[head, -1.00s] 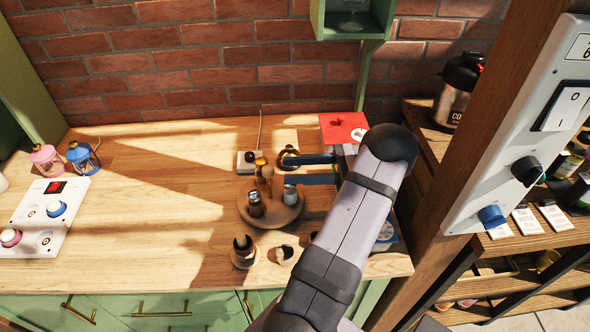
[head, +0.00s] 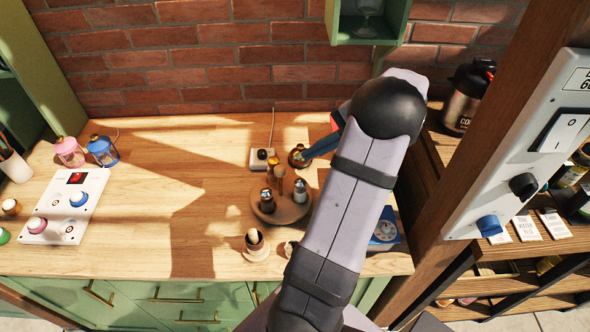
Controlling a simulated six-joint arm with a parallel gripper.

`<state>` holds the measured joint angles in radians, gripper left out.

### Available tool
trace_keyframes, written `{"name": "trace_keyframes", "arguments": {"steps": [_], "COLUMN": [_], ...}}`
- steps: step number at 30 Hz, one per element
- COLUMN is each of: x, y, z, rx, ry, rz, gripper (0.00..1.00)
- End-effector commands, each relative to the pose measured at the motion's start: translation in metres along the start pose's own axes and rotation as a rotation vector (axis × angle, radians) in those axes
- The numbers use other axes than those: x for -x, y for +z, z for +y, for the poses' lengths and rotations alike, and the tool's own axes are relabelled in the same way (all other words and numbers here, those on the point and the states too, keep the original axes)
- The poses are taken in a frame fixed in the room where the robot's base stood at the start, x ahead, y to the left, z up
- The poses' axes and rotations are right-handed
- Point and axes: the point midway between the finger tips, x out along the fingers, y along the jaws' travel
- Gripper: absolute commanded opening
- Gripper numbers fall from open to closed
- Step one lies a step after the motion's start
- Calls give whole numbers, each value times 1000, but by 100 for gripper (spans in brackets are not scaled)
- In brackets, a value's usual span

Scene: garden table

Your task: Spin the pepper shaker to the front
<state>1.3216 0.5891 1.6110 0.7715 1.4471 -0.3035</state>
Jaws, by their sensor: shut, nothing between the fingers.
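A round wooden turntable (head: 293,218) stands on the counter with a wooden knob post (head: 279,178) at its middle. A dark shaker (head: 267,204) stands at its front left, probably the pepper shaker. A grey shaker with a silver top (head: 300,192) stands at its right. A brown-gold bottle top (head: 271,165) shows at its back. My gripper (head: 312,153) has blue fingers, shut and empty, behind and right of the turntable and apart from the shakers. My arm hides part of the counter to the right.
A dark brass item (head: 298,158) is close to my fingertips; contact is unclear. A white socket box (head: 258,162) stands behind the turntable. An egg-cup-like holder (head: 256,244) stands in front. A blue scale-like device (head: 384,234) is right of my arm. The counter's left middle is clear.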

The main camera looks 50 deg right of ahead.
Motion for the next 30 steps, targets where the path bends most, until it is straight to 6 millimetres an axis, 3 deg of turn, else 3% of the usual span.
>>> {"name": "trace_keyframes", "arguments": {"steps": [6,15,21,30], "x": [1,7,7,-1], "y": [-34,-58,-58,-60], "z": [30,40,40,40], "rx": [485,937,1030,1032], "ry": [140,251,258,256], "rz": [110,147,137,134], "gripper": [0,0,0,0]}}
